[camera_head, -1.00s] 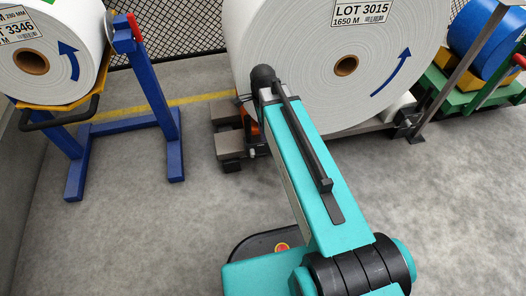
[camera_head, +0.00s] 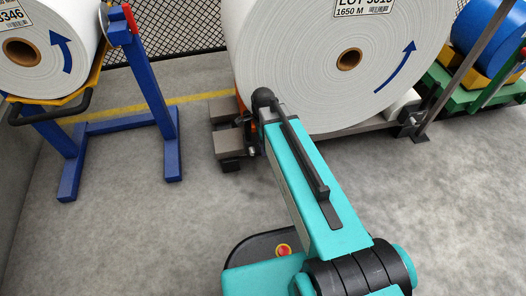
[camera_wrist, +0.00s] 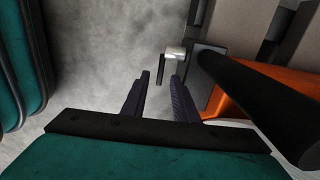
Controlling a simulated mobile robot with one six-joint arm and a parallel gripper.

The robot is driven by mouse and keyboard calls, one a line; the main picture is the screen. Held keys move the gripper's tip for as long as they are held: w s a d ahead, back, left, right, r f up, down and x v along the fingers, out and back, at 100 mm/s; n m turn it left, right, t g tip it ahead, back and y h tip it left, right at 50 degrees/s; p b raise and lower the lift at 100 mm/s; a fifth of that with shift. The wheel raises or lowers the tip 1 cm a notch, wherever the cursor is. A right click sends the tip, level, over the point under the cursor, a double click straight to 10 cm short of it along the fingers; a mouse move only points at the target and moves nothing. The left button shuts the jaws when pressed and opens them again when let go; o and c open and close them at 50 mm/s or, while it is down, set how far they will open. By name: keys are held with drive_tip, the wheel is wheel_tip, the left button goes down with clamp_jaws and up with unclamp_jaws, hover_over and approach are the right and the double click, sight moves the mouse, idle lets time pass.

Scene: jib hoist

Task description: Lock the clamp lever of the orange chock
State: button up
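The orange chock (camera_wrist: 233,97) shows at the right of the wrist view, beside the pale pallet-like blocks. A thick black bar (camera_wrist: 255,95) crosses in front of it. A small silver piece with a dark arm (camera_wrist: 174,56) sticks out on the chock's left; I cannot tell for sure whether this or the black bar is the clamp lever. My gripper (camera_wrist: 160,77) is open, its two dark fingers apart and empty, just short of the silver piece. In the head view my arm hides most of the chock; only a sliver of orange (camera_head: 240,103) shows by the roll.
A large white roll (camera_head: 300,75) stands behind the chock on a low base with grey blocks (camera_head: 229,143). A blue stand (camera_head: 150,80) carrying another white roll (camera_head: 40,50) is at left. A green rack (camera_head: 465,95) is at right. Grey floor between is clear.

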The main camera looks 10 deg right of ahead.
drive_tip(key=shift+f+b, duration=0.3)
drive_tip(key=shift+f, duration=0.75)
drive_tip(key=shift+c, duration=0.3)
clamp_jaws()
